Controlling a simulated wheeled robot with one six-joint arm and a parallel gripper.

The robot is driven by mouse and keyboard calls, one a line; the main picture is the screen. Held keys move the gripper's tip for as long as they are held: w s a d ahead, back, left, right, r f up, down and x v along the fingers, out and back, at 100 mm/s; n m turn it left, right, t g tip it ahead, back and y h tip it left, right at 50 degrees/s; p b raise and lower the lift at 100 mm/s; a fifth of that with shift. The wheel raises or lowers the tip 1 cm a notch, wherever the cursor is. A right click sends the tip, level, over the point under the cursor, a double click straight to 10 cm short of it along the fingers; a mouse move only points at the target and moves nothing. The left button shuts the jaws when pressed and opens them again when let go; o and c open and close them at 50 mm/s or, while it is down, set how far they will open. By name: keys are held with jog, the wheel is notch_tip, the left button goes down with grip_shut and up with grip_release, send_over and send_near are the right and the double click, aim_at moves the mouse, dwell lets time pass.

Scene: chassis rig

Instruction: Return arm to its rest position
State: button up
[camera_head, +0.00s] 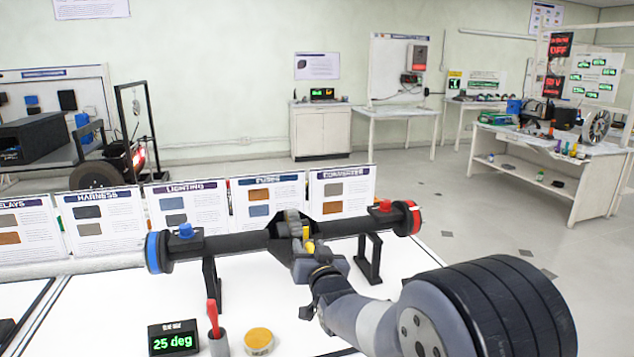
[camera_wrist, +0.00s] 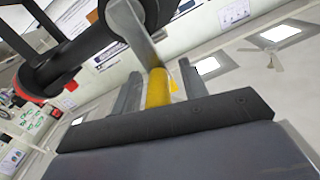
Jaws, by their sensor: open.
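My arm (camera_head: 375,320) reaches in from the lower right of the head view, bent toward the white bench. My gripper (camera_head: 306,256) is at the middle of the black axle assembly (camera_head: 345,225). In the wrist view, the two grey fingers of my gripper (camera_wrist: 160,85) stand apart on either side of a yellow cylindrical piece (camera_wrist: 158,92) beneath a grey metal lever (camera_wrist: 135,32). The gripper is open. I cannot tell whether either finger touches the yellow piece. The axle also shows in the wrist view (camera_wrist: 80,55), close to the fingers.
Black stands (camera_head: 368,258) support the axle. On the bench in front are a "25 deg" display (camera_head: 173,339), a red-handled tool in a grey cup (camera_head: 217,340) and a yellow-topped round tin (camera_head: 258,341). Upright information cards (camera_head: 268,203) line the back edge. Bench right of the stand is clear.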

jog(key=shift+s+a, duration=0.1)
jog(key=shift+a, duration=0.05)
jog(key=shift+f, duration=0.1)
dwell(0.4)
jog(key=shift+b, duration=0.4)
jog(key=v, duration=1.1)
jog(key=x, duration=1)
jog(key=shift+w, duration=0.35)
jog(key=shift+w+r+p, duration=0.25)
jog(key=shift+w+p, duration=0.05)
jog(key=shift+p, duration=0.4)
jog(key=shift+s+a+n+p, duration=0.25)
jog(key=shift+a+n+p, duration=0.15)
jog(key=shift+n+p, duration=0.25)
jog(key=shift+a+f+n+p, duration=0.1)
jog(key=shift+f+n+p, duration=0.05)
jog(key=shift+n+p, duration=0.15)
